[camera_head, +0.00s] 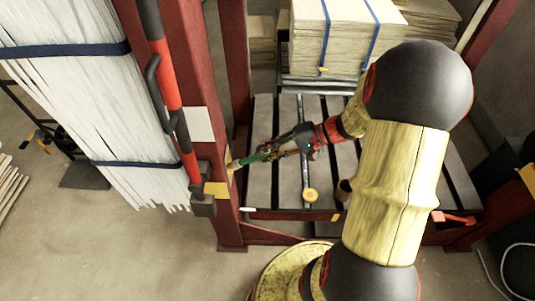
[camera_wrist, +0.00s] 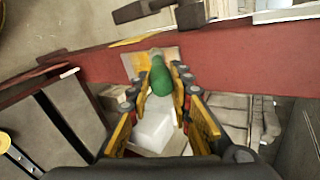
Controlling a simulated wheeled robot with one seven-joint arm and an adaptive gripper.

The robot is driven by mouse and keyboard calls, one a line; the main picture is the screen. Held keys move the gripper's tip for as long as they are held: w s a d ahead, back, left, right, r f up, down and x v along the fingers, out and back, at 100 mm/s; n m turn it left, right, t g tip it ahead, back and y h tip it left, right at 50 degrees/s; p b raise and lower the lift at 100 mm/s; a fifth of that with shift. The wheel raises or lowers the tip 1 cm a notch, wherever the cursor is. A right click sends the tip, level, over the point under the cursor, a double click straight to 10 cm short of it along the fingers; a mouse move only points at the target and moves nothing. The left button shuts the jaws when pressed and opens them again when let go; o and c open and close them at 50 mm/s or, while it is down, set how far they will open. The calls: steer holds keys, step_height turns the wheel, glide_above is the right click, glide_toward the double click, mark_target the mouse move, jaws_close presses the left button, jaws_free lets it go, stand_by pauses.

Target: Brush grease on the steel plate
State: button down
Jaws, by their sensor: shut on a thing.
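My gripper (camera_head: 275,152) is shut on a green-handled brush (camera_head: 255,157), and its fingers (camera_wrist: 162,88) close around the green handle (camera_wrist: 160,76) in the wrist view. The brush points left toward the red post. A small yellowish plate (camera_head: 216,189) sits low on that post, and a tan plate (camera_wrist: 137,64) shows on the red beam just behind the brush in the wrist view. The bristle end is mostly hidden by the handle there, so I cannot tell whether it touches. A brown cup (camera_head: 343,190) stands on the slatted platform beside my arm.
The red post (camera_head: 205,85) carries a white panel (camera_head: 199,124) and a red-black bar (camera_head: 172,90). Strapped white strips (camera_head: 85,100) hang at left. Strapped stacks (camera_head: 335,35) stand on the slatted platform (camera_head: 265,110). A yellow round piece (camera_head: 310,195) lies near its front edge.

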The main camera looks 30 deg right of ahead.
steer(key=shift+w+d+r, duration=0.85)
steer(key=shift+w+d, duration=1.2)
steer(key=shift+w, duration=1.05)
steer(key=shift+s+a, duration=0.75)
steer(key=shift+s, duration=0.35)
steer(key=shift+s+a, duration=0.7)
steer(key=shift+s, duration=0.45)
steer(key=shift+s+a, duration=0.75)
steer(key=shift+s, duration=0.35)
steer(key=shift+d, duration=0.15)
steer(key=shift+s+d, duration=0.55)
steer(key=shift+d, duration=0.25)
steer(key=shift+s+d, duration=0.55)
steer(key=shift+d, duration=0.25)
steer(key=shift+s+d, duration=0.55)
steer(key=shift+d, duration=0.25)
